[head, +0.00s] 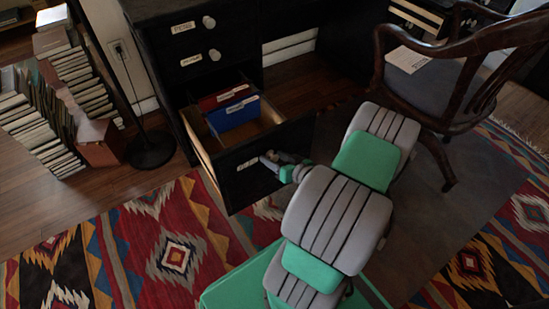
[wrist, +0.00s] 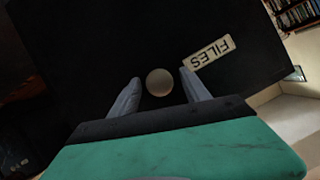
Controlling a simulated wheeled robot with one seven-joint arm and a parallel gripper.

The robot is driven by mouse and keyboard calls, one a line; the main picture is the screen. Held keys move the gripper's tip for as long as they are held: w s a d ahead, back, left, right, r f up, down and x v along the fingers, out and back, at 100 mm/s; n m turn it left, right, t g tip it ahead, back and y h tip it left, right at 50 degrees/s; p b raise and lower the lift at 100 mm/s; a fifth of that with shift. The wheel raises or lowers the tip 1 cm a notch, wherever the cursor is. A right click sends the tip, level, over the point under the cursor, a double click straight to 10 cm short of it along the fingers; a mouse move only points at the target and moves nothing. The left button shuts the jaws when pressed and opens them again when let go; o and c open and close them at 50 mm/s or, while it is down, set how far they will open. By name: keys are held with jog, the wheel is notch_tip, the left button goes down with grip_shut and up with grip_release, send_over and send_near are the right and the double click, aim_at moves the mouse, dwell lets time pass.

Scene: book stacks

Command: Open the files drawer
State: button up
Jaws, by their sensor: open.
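The files drawer (head: 245,165) is the bottom drawer of the black desk and stands pulled out, with red and blue folders (head: 232,108) inside. In the wrist view its dark front (wrist: 100,40) fills most of the picture, with an upside-down "FILES" label (wrist: 210,54) and a round knob (wrist: 159,82). My gripper (wrist: 161,88) is open, its two grey fingers on either side of the knob; I cannot tell whether they touch it. In the head view my gripper (head: 272,160) is at the drawer front, and my arm hides part of the front's right side.
Two shut drawers with round knobs (head: 209,22) are above. A wooden armchair (head: 440,70) stands at the right with a paper on its seat. Books (head: 55,100) and a lamp base (head: 151,150) are at the left. A patterned rug (head: 170,250) covers the floor in front.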

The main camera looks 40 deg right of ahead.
jog(key=p+v, duration=0.2)
jog(key=v, duration=0.5)
jog(key=shift+s+r+p, duration=0.15)
jog(key=shift+s+p, duration=0.2)
